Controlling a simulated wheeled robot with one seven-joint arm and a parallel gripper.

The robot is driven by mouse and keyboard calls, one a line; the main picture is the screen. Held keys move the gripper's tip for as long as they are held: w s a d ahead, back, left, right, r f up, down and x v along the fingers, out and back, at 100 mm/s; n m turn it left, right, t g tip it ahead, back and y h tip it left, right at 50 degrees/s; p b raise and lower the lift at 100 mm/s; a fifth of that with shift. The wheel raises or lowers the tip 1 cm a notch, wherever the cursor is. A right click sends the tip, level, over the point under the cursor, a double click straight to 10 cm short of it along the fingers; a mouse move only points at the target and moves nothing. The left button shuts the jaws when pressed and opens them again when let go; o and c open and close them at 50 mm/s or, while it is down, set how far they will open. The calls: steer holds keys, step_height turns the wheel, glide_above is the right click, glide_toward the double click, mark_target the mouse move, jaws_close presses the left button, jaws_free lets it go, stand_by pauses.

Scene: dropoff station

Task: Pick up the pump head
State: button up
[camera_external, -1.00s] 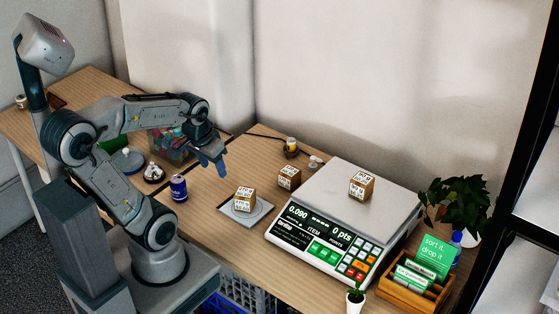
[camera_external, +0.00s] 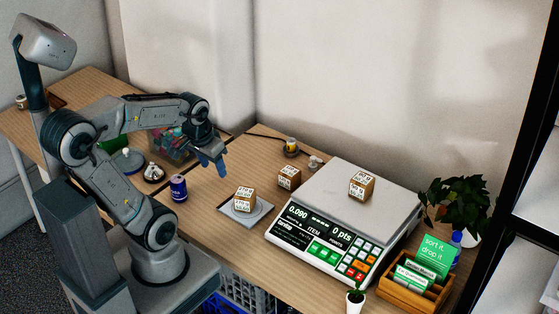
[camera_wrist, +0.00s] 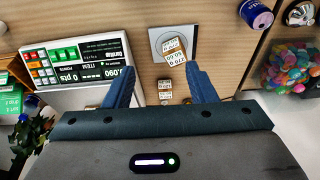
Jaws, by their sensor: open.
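A small pale piece (camera_external: 315,162) lies on the table behind the scale's left corner; it may be the pump head, but it is too small to be sure. My gripper (camera_external: 216,166) hangs over the table, left of this piece and well apart from it, with its blue fingers pointing down. In the wrist view my gripper (camera_wrist: 159,69) has its two fingers spread, with nothing held between them. I cannot make out the pale piece clearly in the wrist view.
A scale (camera_external: 285,235) bears a labelled box (camera_external: 361,185). Another box (camera_external: 289,177) stands on the table, and one (camera_external: 244,199) sits on a grey plate (camera_external: 262,212). A blue can (camera_external: 179,188) and a bell (camera_external: 153,173) stand near my arm. A yellow-topped item (camera_external: 291,147) stands behind.

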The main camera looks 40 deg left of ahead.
steer(key=shift+o, duration=0.2)
steer(key=w+r+n+b, duration=0.1)
steer(key=w+r+n, duration=0.15)
steer(key=w, duration=0.45)
steer(key=w+r+n, duration=0.1)
steer(key=w+n, duration=0.2)
steer(key=w, duration=0.4)
steer(key=n+g+b, duration=0.3)
steer(key=n, duration=1.2)
glide_above(314, 158)
step_height(314, 158, down, 16)
steer(key=f, duration=0.1)
step_height(314, 158, down, 7)
steer(key=shift+a+f, duration=0.15)
steer(key=shift+w+d+f, duration=0.1)
steer(key=shift+f, duration=1.35)
steer(key=shift+d+f, duration=0.1)
steer(key=shift+f, duration=1.35)
steer(key=c, duration=1)
